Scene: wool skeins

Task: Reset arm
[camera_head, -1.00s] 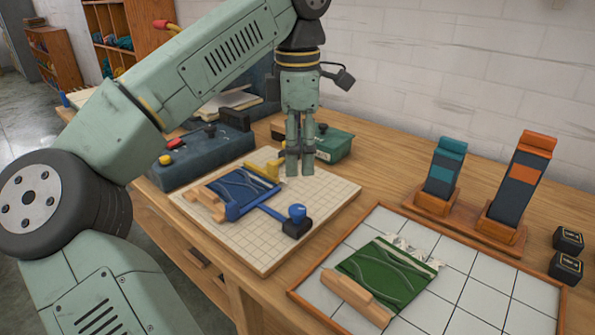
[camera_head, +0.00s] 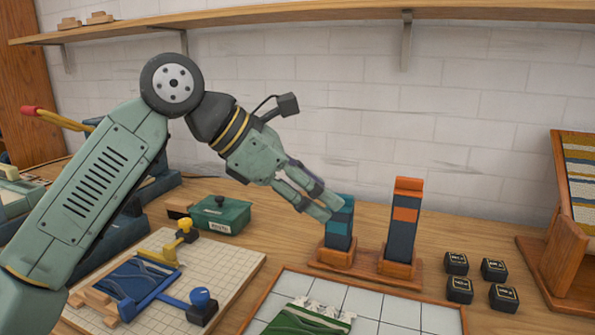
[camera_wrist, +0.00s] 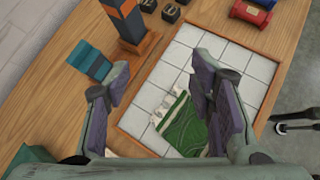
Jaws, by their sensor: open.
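My gripper (camera_head: 325,206) is raised above the table in the head view, tilted down to the right. Its fingertips overlap the top of the teal and dark blue block (camera_head: 340,224) in that view. In the wrist view my gripper (camera_wrist: 165,108) has its two fingers wide apart, with nothing held between them. Below them lie the white tiled tray (camera_wrist: 188,52) and the green woven piece (camera_wrist: 185,130). The teal block (camera_wrist: 90,62) stands beyond the left finger, apart from it.
The orange and dark blue block (camera_head: 404,228) stands in a wooden holder. Several small black boxes (camera_head: 459,289) sit to its right. A gridded board (camera_head: 225,265) bears the blue woven piece (camera_head: 135,282). A green box (camera_head: 221,215) stands behind it. A wooden rack (camera_head: 570,235) is at far right.

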